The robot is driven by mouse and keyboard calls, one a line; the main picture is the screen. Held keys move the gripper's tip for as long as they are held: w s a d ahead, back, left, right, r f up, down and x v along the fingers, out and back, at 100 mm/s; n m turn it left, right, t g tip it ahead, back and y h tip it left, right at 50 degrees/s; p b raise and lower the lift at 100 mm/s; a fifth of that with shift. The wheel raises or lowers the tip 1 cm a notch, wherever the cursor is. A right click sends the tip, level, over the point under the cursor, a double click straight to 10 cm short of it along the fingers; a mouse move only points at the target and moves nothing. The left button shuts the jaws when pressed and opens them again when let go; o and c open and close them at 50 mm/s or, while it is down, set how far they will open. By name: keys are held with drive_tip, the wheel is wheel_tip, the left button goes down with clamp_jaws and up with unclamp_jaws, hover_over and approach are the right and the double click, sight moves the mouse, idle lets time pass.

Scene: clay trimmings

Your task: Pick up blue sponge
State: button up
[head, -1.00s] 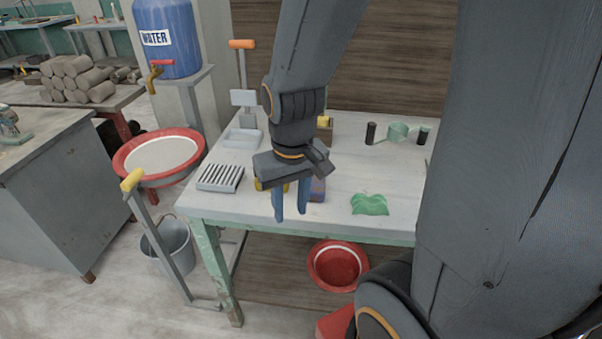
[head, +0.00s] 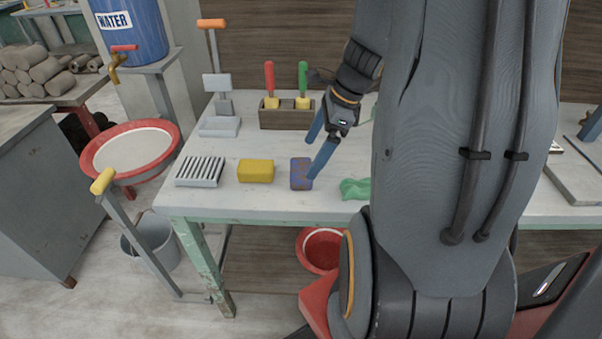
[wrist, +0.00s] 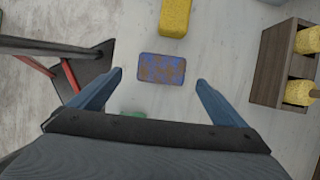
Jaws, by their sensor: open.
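The blue sponge (head: 301,173) is a small block with brown stains, lying on the white table. In the wrist view the blue sponge (wrist: 162,69) lies flat ahead of the fingertips, roughly centred between them and not gripped. My gripper (head: 316,152) has blue fingers spread apart, with nothing between them that I can make out. In the head view the near fingertip overlaps the sponge's right edge; I cannot tell whether it touches. In the wrist view my gripper (wrist: 158,77) is open, a finger on each side.
A yellow sponge (head: 255,171) lies to the left of the blue one, beside a slatted rack (head: 200,172). A green cloth (head: 356,188) lies to the right. Bare tabletop lies between the sponges and the holder.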

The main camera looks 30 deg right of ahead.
sight(301, 167)
drive_tip(key=shift+w+p+x, duration=0.2)
drive_tip(key=shift+p+x, duration=0.1)
drive_tip(key=shift+x, duration=3.25)
drive_tip(key=shift+c, duration=0.3)
drive_tip(key=shift+r, duration=0.1)
drive_tip(key=c, duration=1.1)
